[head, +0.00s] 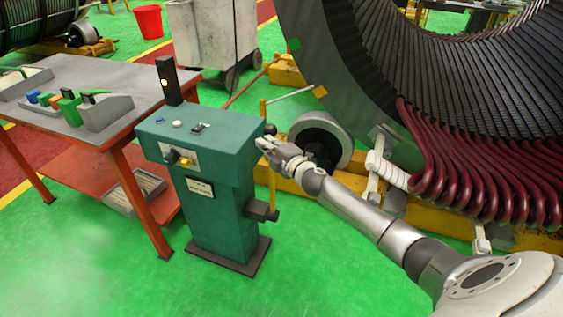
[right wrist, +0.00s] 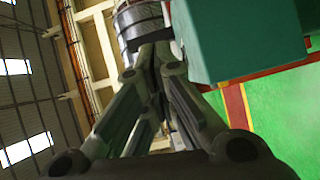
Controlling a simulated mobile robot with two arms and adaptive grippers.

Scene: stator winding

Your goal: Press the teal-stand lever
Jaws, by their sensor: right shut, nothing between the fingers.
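The teal stand (head: 222,215) is upright on the green floor left of centre, with a wide control box on top. Its lever (head: 273,190) is a yellow rod at the stand's right side, rising from a black block low on the column. A black knob (head: 270,129) shows at the top of it. My right gripper (head: 262,144) is shut and empty, just below the knob by the box's right edge. It hides part of the rod, and I cannot tell whether it touches. In the right wrist view, the shut fingers (right wrist: 157,58) are left of the teal box (right wrist: 240,38). My left gripper is out of view.
A red-legged workbench (head: 75,75) with parts on it stands left of the stand. The large stator (head: 480,90) with dark red windings and its grey roller (head: 338,135) are close on the right. Green floor is free in front.

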